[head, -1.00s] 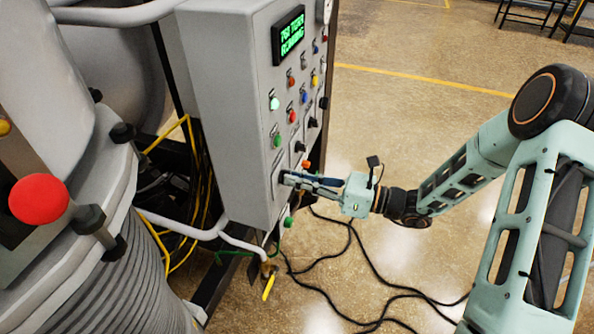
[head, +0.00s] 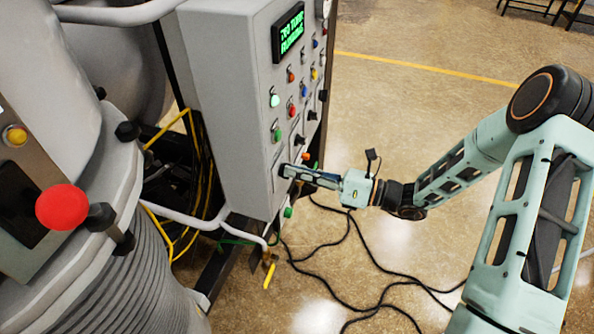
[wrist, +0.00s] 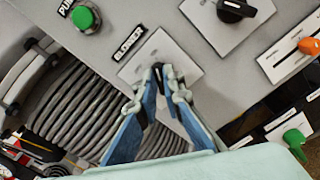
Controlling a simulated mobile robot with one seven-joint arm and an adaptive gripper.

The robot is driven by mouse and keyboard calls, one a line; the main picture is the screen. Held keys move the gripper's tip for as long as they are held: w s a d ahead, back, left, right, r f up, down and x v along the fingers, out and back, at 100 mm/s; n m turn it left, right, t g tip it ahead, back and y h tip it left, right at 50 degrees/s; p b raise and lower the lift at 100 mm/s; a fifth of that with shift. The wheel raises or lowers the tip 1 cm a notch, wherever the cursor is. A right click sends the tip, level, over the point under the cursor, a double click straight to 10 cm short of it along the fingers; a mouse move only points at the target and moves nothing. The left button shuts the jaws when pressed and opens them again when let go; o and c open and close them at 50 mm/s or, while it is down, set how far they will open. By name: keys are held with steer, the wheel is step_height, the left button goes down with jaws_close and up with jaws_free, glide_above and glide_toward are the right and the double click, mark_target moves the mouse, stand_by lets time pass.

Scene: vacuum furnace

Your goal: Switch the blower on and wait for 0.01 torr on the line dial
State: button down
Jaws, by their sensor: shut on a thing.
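The grey control cabinet (head: 228,110) stands left of centre in the head view. In the wrist view, the "BLOWER" label (wrist: 128,44) sits beside a pale plate (wrist: 135,68) with a black blower knob (wrist: 157,67), mostly hidden by the fingertips. My gripper (wrist: 158,76) is shut on this knob, its blue-grey fingers meeting there. In the head view my gripper (head: 287,171) reaches the cabinet's lower front from the right. The green display (head: 290,33) shows two lines, apparently "TORR" and "RUNNING"; its number is unclear. A round dial (head: 323,7) is cut off at the top edge, unreadable.
A green button (wrist: 86,18), another black knob (wrist: 234,9), an orange handle (wrist: 309,46) and a green handle (wrist: 294,138) surround the gripper. A red mushroom button (head: 62,207) is at left. Black cables (head: 350,275) lie on the otherwise open floor.

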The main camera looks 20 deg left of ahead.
steer(key=c, duration=2.1)
jaws_free()
steer(key=d, duration=0.8)
steer(key=s+d, duration=0.1)
steer(key=d, duration=0.3)
